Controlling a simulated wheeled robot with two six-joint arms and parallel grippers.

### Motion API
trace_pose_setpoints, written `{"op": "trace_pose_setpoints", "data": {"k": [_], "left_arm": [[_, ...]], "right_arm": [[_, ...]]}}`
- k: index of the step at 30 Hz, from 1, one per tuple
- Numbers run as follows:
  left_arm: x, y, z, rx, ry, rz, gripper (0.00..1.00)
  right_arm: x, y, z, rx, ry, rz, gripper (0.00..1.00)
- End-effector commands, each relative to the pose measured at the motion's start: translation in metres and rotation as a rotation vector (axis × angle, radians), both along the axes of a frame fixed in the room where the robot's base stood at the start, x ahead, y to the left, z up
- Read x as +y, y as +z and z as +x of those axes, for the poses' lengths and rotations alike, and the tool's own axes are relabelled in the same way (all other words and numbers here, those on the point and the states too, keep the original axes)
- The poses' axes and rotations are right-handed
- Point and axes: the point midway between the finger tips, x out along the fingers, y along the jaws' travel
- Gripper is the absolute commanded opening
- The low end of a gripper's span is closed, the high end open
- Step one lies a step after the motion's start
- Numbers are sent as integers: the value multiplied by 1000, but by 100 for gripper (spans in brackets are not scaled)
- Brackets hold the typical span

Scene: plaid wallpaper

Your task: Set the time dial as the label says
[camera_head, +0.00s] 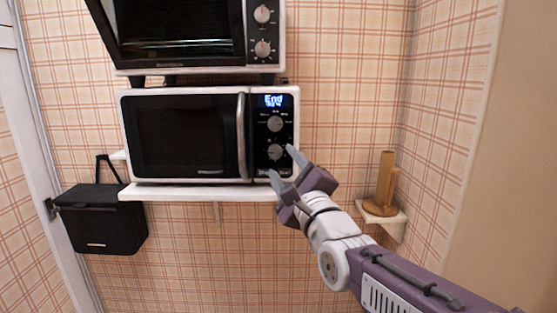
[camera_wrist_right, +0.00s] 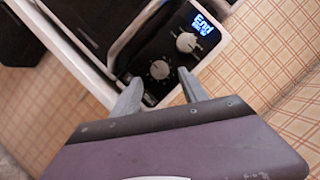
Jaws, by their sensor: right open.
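The white microwave (camera_head: 190,91) stands on a white shelf, with a dark door and a black control panel on its right side. The lit display (camera_head: 273,100) reads "End" over smaller text that I cannot read. Below it are an upper dial (camera_head: 275,124) and a lower dial (camera_head: 275,152). My right gripper (camera_head: 281,162) is open near the panel's lower end. In the right wrist view, its fingers (camera_wrist_right: 158,86) point at the panel, and the lower dial (camera_wrist_right: 160,69) shows between and beyond them. The upper dial (camera_wrist_right: 187,42) is farther off. My left gripper is not in view.
A toaster oven (camera_head: 180,34) with two knobs stands above the microwave. The microwave shelf (camera_head: 190,192) ends near my right gripper. A black box (camera_head: 102,222) hangs at left. A wooden holder (camera_head: 382,190) stands on a small corner shelf at right. The wall between is clear.

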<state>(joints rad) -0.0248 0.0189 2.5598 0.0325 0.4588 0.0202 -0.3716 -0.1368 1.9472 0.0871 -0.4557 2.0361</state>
Motion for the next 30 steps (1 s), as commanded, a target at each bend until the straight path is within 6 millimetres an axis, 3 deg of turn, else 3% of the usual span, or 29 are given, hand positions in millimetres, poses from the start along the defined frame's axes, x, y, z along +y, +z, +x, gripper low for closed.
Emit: {"op": "trace_pose_setpoints", "data": {"k": [6,16,22,30], "left_arm": [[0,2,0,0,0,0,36],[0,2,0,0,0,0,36],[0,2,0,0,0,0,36],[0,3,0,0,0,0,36]], "right_arm": [[11,7,33,1,0,0,51],[13,9,39,0,0,0,51],[13,9,39,0,-1,-1,0],[13,9,39,0,0,-22,0]]}}
